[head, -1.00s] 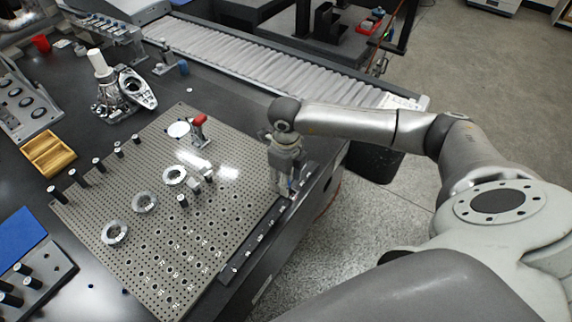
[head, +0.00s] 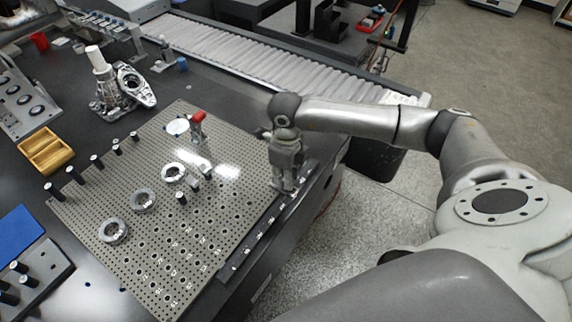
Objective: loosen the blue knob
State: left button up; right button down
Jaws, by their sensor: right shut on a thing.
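My right gripper (head: 285,187) points down at the right edge of the perforated plate (head: 225,240), beside the dark strip along that edge. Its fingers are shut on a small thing. The blue knob is hidden between or behind the fingers now; a bit of blue showed there a second ago. My left gripper is not in view.
A red-topped clamp (head: 197,124) stands on the plate near several metal rings, one of them here (head: 144,201). A wooden tray (head: 44,152), a metal housing (head: 104,82) and a roller conveyor (head: 240,62) lie beyond. The plate's near right part is clear.

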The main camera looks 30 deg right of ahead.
jog(key=c, duration=1.3)
grip_release()
jog(key=shift+o, duration=0.2)
notch_tip(320, 180, up, 12)
